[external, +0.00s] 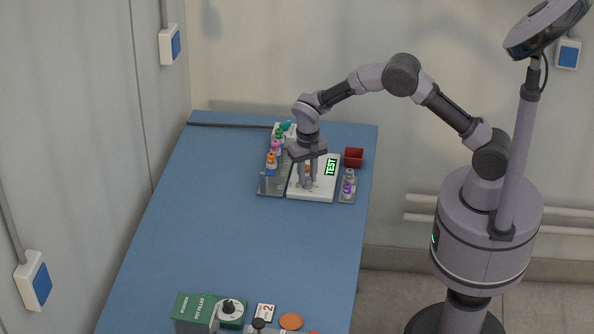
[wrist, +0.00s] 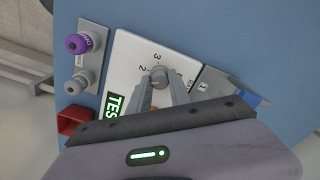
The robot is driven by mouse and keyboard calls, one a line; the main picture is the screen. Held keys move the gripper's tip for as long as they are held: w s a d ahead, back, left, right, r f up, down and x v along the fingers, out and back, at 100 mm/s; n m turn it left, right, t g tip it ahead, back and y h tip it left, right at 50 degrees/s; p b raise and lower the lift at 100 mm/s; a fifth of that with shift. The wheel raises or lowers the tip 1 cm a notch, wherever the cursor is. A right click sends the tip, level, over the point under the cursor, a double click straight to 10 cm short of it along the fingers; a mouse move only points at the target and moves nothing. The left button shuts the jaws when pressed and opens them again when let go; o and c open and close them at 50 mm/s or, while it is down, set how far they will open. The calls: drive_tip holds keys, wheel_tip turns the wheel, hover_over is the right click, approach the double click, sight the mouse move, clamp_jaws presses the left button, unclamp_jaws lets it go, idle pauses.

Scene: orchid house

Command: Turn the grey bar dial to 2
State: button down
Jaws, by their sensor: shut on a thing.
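The grey dial (wrist: 158,72) sits on a white panel (wrist: 124,46) with printed numbers around it, 3 and 2 among them. My gripper (wrist: 160,84) is shut on the dial, one finger on each side. I cannot tell which number its bar points at.
A grey rack with coloured knobs (external: 272,160) stands left of the panel. A red box (external: 354,158) and a small plate with a purple knob (external: 347,187) stand right. A green pot filler (external: 195,307) is at the near end. The middle of the blue table (external: 225,225) is clear.

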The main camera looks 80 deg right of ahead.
sight(307, 179)
drive_tip(key=m, duration=0.5)
drive_tip(key=shift+b, duration=0.3)
drive_tip(key=shift+m, duration=0.3)
drive_tip(key=shift+r, duration=0.1)
drive_tip(key=c, duration=1.2)
unclamp_jaws()
wheel_tip(307, 179, up, 17)
drive_tip(key=p, duration=0.6)
drive_tip(key=shift+r, duration=0.15)
